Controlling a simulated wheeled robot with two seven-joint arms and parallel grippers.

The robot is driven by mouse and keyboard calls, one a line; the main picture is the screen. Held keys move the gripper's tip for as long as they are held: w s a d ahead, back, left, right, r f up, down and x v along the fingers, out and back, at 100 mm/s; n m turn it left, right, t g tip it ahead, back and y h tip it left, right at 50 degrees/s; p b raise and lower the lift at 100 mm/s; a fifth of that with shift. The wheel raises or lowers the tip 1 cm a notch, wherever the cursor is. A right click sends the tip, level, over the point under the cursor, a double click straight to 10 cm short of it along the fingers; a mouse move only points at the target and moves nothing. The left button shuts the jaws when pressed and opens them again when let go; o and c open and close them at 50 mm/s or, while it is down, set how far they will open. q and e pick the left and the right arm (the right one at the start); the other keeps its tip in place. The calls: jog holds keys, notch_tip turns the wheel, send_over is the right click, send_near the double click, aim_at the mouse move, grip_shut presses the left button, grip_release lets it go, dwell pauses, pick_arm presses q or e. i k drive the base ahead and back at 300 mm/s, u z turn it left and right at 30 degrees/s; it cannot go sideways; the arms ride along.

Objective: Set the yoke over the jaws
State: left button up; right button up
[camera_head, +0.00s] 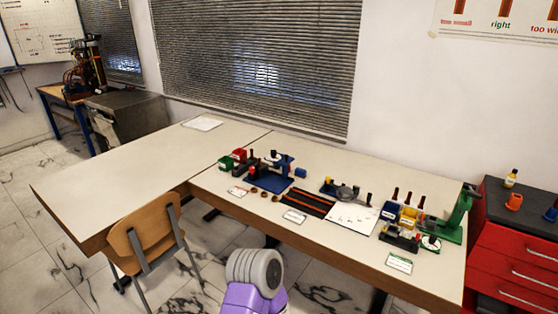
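I cannot tell the yoke or the jaws apart for sure at this distance. A blue fixture (269,183) with a blue upright and dark parts stands on the left half of the long table. A low device with a grey round part (346,193) stands near the table's middle. A small dark fixture (399,238) with a red part sits toward the right front. Neither of my grippers shows. A purple and grey part at the bottom centre looks like one of my arm links.
A wooden chair (147,235) stands in front; a red cabinet (515,266) is at right.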

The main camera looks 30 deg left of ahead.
aim_at(284, 162)
jog(key=u, duration=0.85)
jog(key=k, duration=1.15)
jog(key=u, duration=1.25)
jog(key=i, duration=2.6)
jog(key=z, duration=1.85)
jog(key=i, duration=0.9)
jog(key=z, duration=0.8)
